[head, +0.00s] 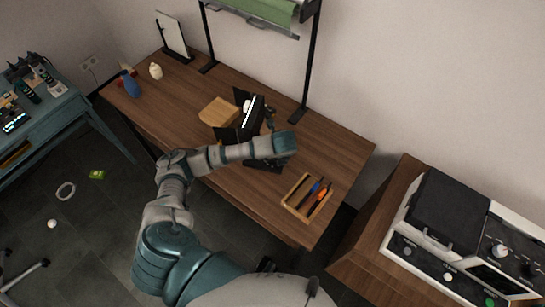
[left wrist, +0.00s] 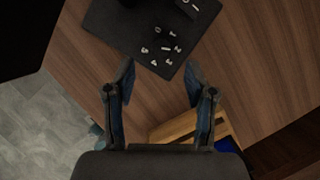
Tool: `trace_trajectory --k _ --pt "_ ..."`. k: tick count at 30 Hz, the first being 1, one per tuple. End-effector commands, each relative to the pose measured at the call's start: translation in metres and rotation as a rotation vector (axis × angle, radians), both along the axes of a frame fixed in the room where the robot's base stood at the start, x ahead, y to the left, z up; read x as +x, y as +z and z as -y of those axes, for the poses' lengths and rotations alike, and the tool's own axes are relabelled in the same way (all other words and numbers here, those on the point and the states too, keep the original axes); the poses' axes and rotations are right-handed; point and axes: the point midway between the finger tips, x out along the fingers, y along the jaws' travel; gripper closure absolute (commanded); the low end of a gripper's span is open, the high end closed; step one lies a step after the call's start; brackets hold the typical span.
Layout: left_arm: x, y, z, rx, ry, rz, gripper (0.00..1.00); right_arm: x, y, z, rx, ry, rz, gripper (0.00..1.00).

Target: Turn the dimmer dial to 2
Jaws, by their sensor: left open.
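My left gripper (left wrist: 160,70) is open in the left wrist view, its two fingers apart with nothing between them. A flat black plate (left wrist: 115,25) with several small white pieces or marks lies beyond the fingertips. A dark upright device (head: 252,112) with a bright strip stands just behind the arm. My right gripper is not in view.
The wooden table (head: 180,110) holds a light wooden block (head: 219,112), a pen tray (head: 291,205), a blue vase-like object (head: 131,86) and a small white object (head: 156,71). A console with knobs (head: 440,255) stands at right. The table's left part has free room.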

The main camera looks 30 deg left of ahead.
Motion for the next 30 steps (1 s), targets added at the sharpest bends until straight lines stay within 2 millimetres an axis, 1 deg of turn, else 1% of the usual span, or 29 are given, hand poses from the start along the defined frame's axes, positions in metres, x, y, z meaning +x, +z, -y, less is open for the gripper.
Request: trace_trajectory --k 1,3,6,10,14,30 --pt "-0.002 0.011 0.004 -0.002 -0.002 0.004 0.45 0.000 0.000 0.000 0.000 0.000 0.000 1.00" --pt "-0.005 0.024 0.008 -0.001 -0.002 0.003 0.45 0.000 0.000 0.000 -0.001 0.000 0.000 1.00" --pt "-0.010 0.039 0.012 -0.001 -0.001 0.001 0.45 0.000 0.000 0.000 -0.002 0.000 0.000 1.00" --pt "-0.013 0.050 0.015 -0.002 0.001 0.000 0.45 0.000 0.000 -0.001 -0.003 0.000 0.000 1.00" --pt "-0.015 0.054 0.016 0.000 0.000 -0.001 0.45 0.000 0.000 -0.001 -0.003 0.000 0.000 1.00" --pt "-0.015 0.054 0.017 0.000 -0.001 -0.002 0.45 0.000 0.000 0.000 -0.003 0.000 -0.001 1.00"
